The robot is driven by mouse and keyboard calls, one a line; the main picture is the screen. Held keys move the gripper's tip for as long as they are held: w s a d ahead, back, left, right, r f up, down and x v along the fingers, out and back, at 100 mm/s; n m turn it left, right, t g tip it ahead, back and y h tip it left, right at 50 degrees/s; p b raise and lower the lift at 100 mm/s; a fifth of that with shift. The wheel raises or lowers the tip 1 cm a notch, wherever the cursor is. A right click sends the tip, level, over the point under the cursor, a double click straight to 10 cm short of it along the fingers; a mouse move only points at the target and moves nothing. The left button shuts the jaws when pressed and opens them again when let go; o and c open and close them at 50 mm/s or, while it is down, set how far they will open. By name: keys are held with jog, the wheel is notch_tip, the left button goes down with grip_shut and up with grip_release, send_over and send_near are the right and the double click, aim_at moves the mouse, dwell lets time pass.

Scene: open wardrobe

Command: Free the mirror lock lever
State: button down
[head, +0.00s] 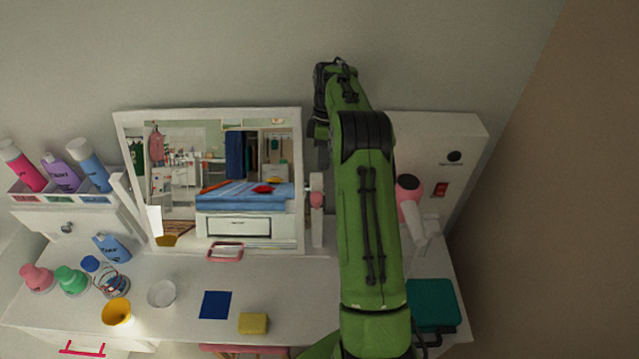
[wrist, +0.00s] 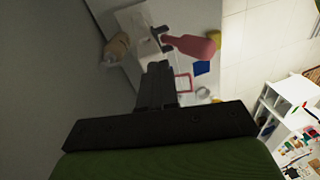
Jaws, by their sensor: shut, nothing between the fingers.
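The mirror (head: 215,185) stands tilted in a white frame on the dressing table. A pink lock lever (head: 316,199) sits at the white post on the mirror's right side. My gripper (wrist: 157,68) is shut and empty, pointing towards the lever's bracket end. A gap or contact between fingertips and lever cannot be told. In the head view my arm hides most of the gripper, which is above and behind the lever.
A pink hair dryer (head: 409,190) hangs on the right panel (head: 445,145), close to my arm. Bottles stand in a rack (head: 62,200) at left. A white bowl (head: 161,293), blue card (head: 215,304) and yellow sponge (head: 253,323) lie on the tabletop.

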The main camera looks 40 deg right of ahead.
aim_at(316, 203)
jog(key=s+a+f, duration=0.1)
jog(key=f, duration=0.1)
jog(key=s+a+f, duration=0.1)
jog(key=a, duration=0.1)
jog(key=shift+s+a+f, duration=0.25)
jog(key=shift+s+f, duration=0.1)
jog(key=shift+f, duration=0.05)
jog(key=shift+f+b, duration=0.1)
jog(key=shift+b, duration=0.3)
